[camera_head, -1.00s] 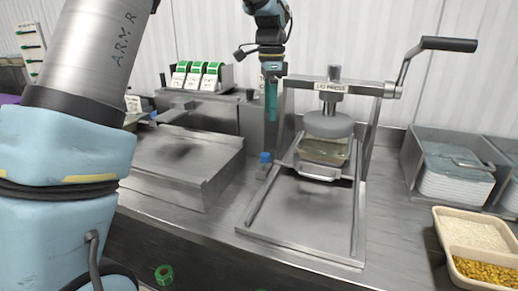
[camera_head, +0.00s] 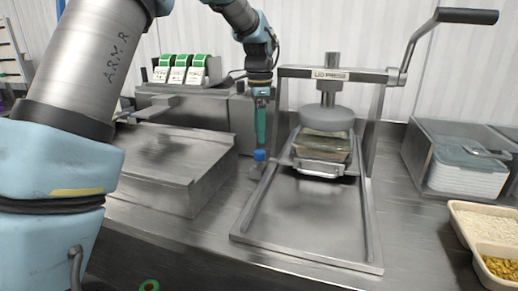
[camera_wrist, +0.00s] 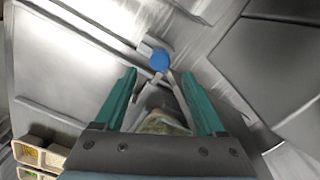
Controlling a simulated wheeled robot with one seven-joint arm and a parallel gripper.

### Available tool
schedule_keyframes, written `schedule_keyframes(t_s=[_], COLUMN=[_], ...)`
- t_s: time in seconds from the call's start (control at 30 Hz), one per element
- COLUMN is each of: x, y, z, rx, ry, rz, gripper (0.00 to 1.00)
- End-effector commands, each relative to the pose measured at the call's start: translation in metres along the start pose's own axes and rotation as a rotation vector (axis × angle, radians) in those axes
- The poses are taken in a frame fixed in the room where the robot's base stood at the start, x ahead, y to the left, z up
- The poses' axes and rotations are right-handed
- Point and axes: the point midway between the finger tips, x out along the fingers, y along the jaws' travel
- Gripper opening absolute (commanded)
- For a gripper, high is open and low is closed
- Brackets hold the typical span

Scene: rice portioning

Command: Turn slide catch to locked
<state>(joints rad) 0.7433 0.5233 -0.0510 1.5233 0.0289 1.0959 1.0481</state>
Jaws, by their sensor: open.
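The slide catch shows as a blue knob (camera_head: 259,155) at the left side of the lid press (camera_head: 329,74). In the wrist view the blue knob (camera_wrist: 160,59) lies ahead of the fingertips, roughly midway between them. My gripper (camera_head: 261,140) points down just above the knob in the head view. Its two teal fingers (camera_wrist: 162,72) are open with nothing between them. I cannot tell whether a finger touches the knob, nor which setting the catch is in. A clear-lidded tray (camera_head: 322,147) sits on the sliding carriage under the press's round pad.
A steel box (camera_head: 165,165) stands left of the press. Green-topped label cards (camera_head: 180,70) stand behind it. At right are a steel bin (camera_head: 462,160) with stacked lids and a tan container (camera_head: 485,235) of rice and yellow food. The press's front tray (camera_head: 310,215) is clear.

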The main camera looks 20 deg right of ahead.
Motion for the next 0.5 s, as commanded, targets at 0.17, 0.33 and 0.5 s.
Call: schedule_keyframes(t_s=[0.17,0.33,0.5], x=[0.033,0.054,0.063], y=[0.001,0.001,0.0], z=[0.001,0.0,0.0], rx=[0.0,0.0,0.0], ry=[-0.003,-0.002,-0.001], rz=[0.004,0.002,0.0], gripper=[0.72,0.72,0.72])
